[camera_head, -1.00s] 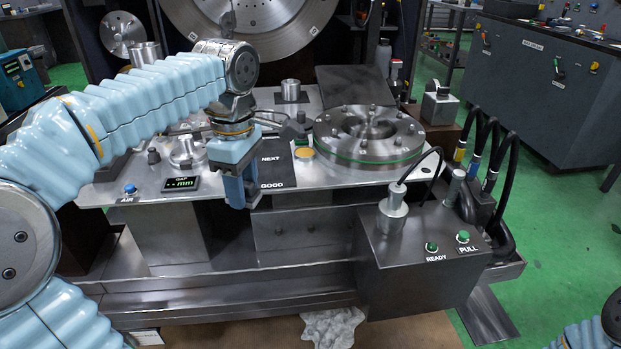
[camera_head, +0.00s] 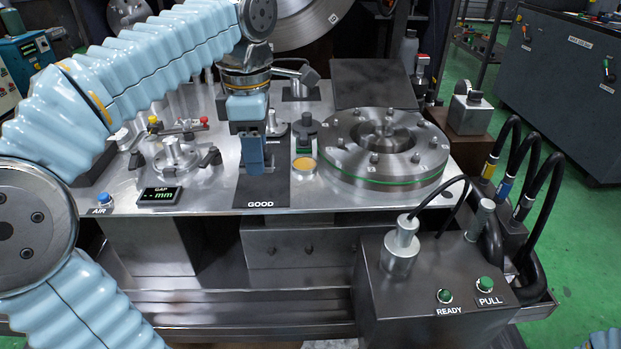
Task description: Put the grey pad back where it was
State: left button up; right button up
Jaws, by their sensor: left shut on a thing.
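My left gripper (camera_head: 252,165) points down over the dark mat marked GOOD (camera_head: 280,190), with its blue fingers shut. What it holds, taken to be the grey pad, is hidden by the fingers, and I cannot make out its outline. I cannot tell whether the fingertips touch the mat. To the right, the round steel fixture (camera_head: 345,165) with a green band and bolts sits on the steel bench top. My right gripper is out of view; only a bit of my right arm shows at the bottom right corner.
A gap gauge (camera_head: 160,196) and a clamp fixture (camera_head: 174,158) stand left of the mat. A brass-coloured disc (camera_head: 304,165) lies right beside it. A box with READY and PULL buttons (camera_head: 435,270) stands at the front right, with black hoses (camera_head: 540,185) behind.

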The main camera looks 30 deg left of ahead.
pick_arm(q)
jog(key=w+d+f, duration=0.2)
jog(key=w, duration=0.3)
send_over(306, 193)
jog(key=f, duration=0.3)
jog(key=s+f, duration=0.1)
jog(key=f, duration=0.1)
jog(key=shift+a+f, duration=0.15)
jog(key=shift+f, duration=0.05)
jog(key=shift+w+f, duration=0.25)
jog(key=shift+w+d+f+b, duration=0.1)
jog(key=shift+w+f+b, duration=0.1)
jog(key=shift+f, duration=0.7)
jog(key=shift+w+d+f+b, duration=0.1)
jog(key=shift+f+b, duration=0.1)
jog(key=shift+f, duration=0.7)
jog(key=shift+f, duration=0.1)
jog(key=o, duration=1.1)
